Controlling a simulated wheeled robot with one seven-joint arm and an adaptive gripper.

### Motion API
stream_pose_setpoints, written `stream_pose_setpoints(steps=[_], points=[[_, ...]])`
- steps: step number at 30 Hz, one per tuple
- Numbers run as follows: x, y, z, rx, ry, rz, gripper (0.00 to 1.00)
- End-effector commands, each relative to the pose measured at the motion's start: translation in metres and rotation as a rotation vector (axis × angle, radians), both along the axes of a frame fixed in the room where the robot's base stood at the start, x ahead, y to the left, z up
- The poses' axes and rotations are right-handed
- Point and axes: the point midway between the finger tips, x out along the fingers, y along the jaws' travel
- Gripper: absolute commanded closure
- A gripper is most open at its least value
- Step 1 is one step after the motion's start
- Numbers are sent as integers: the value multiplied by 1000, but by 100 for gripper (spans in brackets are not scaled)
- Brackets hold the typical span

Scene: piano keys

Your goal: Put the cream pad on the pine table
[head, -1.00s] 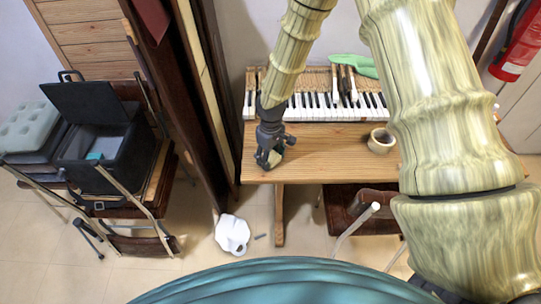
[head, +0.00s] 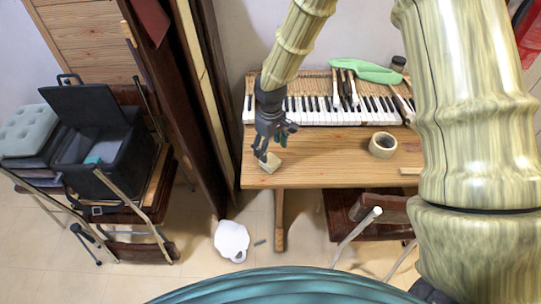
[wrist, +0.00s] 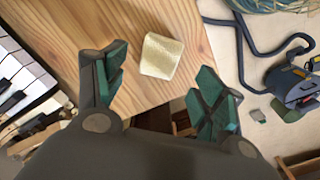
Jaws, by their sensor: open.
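The cream pad (head: 271,164) is a small, pale, blocky piece. It rests on the pine table (head: 330,165) near its front left corner. In the wrist view the cream pad (wrist: 161,56) lies on the bare wood grain of the pine table (wrist: 60,25), close to the table's edge. My gripper (head: 272,148) is just above the pad. In the wrist view my gripper (wrist: 160,75) is open, with its green-padded fingers spread apart. The pad shows in the gap beyond the fingertips, and no finger visibly touches it.
A piano keyboard (head: 330,110) lies along the back of the table, with a green object (head: 362,71) behind it. A tape roll (head: 382,145) stands to the right. A dark chair (head: 360,212) is at the table's front. A white object (head: 231,240) lies on the floor. Dark wooden panels stand left.

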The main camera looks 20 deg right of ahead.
Motion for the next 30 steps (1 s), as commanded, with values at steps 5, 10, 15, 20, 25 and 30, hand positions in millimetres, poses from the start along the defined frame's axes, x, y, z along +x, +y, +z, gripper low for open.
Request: stream_pose_setpoints(steps=[5, 10, 15, 20, 25, 30], points=[[0, 0, 23, 1, -2, -1, 30], [1, 0, 42, 0, -2, -1, 30], [0, 0, 52, 0, 0, -1, 30], [0, 0, 55, 0, 0, 0, 30], [0, 0, 55, 0, 0, 0, 30], [0, 0, 55, 0, 0, 0, 30]])
